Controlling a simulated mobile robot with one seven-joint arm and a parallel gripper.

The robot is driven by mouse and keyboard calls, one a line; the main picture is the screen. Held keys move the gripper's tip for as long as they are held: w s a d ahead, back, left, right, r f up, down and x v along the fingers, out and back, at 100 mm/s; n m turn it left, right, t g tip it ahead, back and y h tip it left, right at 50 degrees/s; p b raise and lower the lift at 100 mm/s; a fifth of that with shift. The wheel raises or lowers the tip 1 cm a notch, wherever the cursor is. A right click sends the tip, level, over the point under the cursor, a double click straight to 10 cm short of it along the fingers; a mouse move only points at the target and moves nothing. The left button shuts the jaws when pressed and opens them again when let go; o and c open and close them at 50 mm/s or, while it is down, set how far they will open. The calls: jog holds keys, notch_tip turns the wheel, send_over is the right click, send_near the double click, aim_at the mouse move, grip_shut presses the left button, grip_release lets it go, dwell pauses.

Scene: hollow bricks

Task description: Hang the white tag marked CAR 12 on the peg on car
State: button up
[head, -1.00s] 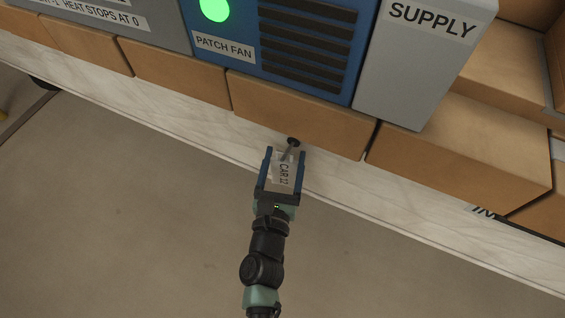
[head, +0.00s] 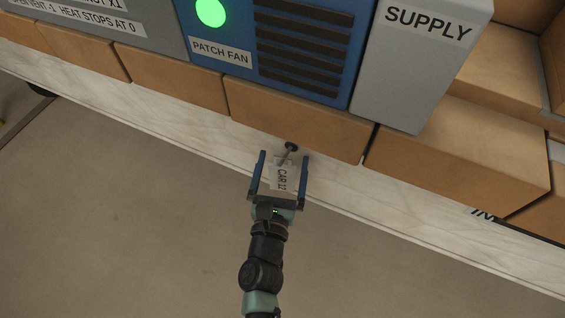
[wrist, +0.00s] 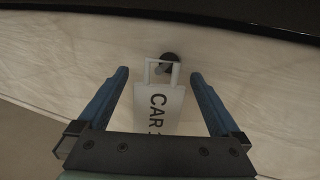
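The white tag marked CAR 12 (head: 279,179) is at the peg (head: 291,147), which sticks out from the pale car side below the bricks. In the wrist view the tag (wrist: 158,106) hangs with its open top loop at the peg (wrist: 169,58), and the peg's end shows within the loop. My gripper (head: 283,155) is open, with one finger on each side of the tag. The wrist view shows a clear gap between the tag and each finger of my gripper (wrist: 160,74). The tag's lower end is hidden behind the gripper body.
A row of brown bricks (head: 295,118) lies above the pale car side (head: 200,130). The floor (head: 120,220) in front is clear.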

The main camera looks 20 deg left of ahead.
jog(key=p+v, duration=0.1)
jog(key=v, duration=1.2)
jog(key=shift+p, duration=0.35)
